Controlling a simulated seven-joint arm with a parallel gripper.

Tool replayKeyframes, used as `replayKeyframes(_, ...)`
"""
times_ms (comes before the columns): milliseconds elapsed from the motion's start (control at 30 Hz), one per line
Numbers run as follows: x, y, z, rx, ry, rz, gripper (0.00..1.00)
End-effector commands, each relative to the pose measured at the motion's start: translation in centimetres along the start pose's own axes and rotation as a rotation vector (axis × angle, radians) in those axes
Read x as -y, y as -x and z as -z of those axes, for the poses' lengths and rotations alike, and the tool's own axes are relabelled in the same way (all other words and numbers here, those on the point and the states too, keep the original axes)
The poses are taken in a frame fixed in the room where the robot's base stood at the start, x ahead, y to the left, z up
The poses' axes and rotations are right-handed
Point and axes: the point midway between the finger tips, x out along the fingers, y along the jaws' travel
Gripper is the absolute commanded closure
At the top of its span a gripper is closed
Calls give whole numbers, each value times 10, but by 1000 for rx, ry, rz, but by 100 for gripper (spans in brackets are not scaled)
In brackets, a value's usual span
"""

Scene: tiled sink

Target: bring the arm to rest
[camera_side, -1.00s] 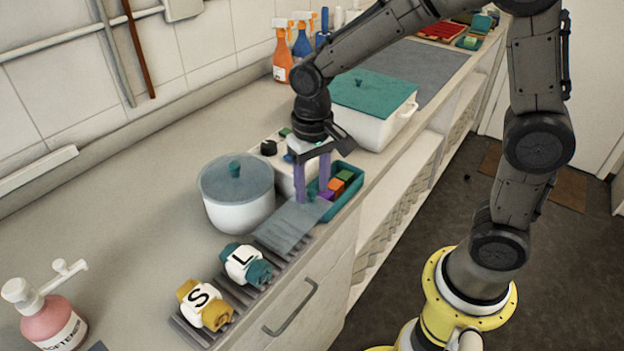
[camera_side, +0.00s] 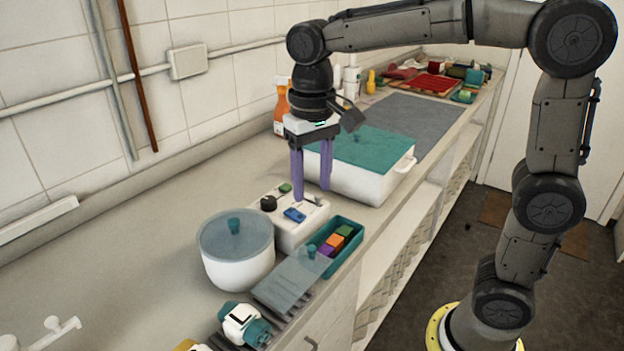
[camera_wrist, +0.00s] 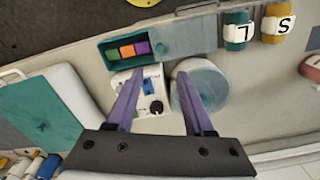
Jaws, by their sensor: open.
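My gripper (camera_side: 312,188) has two purple fingers held apart with nothing between them. It hangs above the white box with a black knob and a blue switch (camera_side: 291,232), clear of the counter. In the wrist view the gripper (camera_wrist: 158,100) points down over the same box (camera_wrist: 150,108), between the teal tray and the round pot. My arm is raised, its forearm nearly level across the top of the side view.
A lidded white pot (camera_side: 236,265) stands left of the box. A teal tray (camera_side: 353,252) with coloured blocks lies at the right, with a translucent lid (camera_side: 290,280) in front. A large teal-lidded container (camera_side: 372,182) stands behind.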

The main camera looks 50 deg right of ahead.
Motion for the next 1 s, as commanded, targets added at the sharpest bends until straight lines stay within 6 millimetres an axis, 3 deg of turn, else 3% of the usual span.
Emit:
replayKeyframes(300, -1, 1, 0, -2, -3, 1, 47)
replayKeyframes(467, -13, 22, -8, -57, -26, 29, 47)
replayKeyframes(600, -40, 36, -39, -130, -51, 62, 47)
replayKeyframes(733, -65, 35, -73, -216, -28, 90, 47)
replayKeyframes(1000, -99, -4, -131, -404, 113, 109, 47)
